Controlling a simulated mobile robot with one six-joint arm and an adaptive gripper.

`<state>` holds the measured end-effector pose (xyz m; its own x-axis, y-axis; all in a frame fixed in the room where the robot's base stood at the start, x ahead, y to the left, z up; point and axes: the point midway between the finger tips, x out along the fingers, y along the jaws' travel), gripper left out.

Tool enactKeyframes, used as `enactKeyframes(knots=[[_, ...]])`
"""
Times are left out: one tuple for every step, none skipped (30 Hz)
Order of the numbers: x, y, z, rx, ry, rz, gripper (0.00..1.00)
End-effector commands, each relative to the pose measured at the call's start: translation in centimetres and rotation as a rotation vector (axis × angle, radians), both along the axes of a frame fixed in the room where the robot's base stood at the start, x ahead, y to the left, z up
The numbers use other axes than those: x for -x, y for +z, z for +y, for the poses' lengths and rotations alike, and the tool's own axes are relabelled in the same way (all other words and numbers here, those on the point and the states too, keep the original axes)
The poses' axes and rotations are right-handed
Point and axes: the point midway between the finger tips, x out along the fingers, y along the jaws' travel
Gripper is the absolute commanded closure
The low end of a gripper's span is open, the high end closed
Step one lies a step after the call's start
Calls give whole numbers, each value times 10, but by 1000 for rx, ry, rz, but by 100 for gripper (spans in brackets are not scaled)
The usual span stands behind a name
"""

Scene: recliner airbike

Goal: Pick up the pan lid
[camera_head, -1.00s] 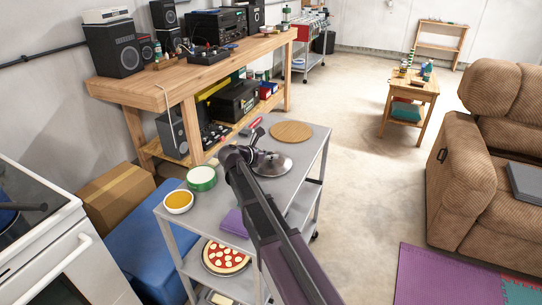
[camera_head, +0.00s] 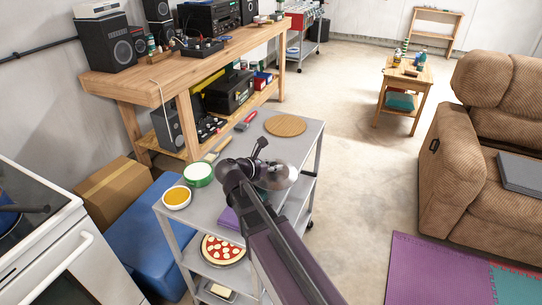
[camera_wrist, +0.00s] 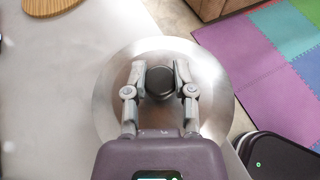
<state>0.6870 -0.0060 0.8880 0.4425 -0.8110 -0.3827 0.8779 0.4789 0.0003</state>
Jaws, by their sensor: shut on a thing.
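The pan lid (camera_wrist: 215,95) is a round, shiny metal disc with a black knob (camera_wrist: 159,82) at its middle. In the wrist view my gripper (camera_wrist: 160,75) has one finger on each side of the knob, shut on it. In the head view the lid (camera_head: 281,178) shows at the right edge of the grey cart top, partly hidden behind my arm and gripper (camera_head: 258,160). I cannot tell whether the lid touches the cart top.
The grey metal cart (camera_head: 240,145) also holds a round wooden board (camera_head: 286,125), a green-rimmed bowl (camera_head: 199,173) and a bowl with orange contents (camera_head: 177,197). A pizza (camera_head: 222,249) lies on its lower shelf. Open floor (camera_head: 350,170) lies to the right, before the brown recliner (camera_head: 480,140).

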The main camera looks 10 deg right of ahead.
Motion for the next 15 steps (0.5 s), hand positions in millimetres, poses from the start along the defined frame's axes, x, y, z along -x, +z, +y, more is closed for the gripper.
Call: enactKeyframes(knots=[[9, 1, 0, 1, 0, 0, 100], [11, 1, 0, 1, 0, 0, 100], [14, 2, 0, 1, 0, 0, 100], [16, 2, 0, 1, 0, 0, 100], [18, 2, 0, 1, 0, 0, 100], [20, 2, 0, 1, 0, 0, 100], [21, 2, 0, 1, 0, 0, 100], [21, 2, 0, 1, 0, 0, 100], [22, 2, 0, 1, 0, 0, 100], [22, 2, 0, 1, 0, 0, 100], [23, 2, 0, 1, 0, 0, 100], [23, 2, 0, 1, 0, 0, 100], [23, 2, 0, 1, 0, 0, 100], [22, 2, 0, 1, 0, 0, 100], [22, 2, 0, 1, 0, 0, 100]])
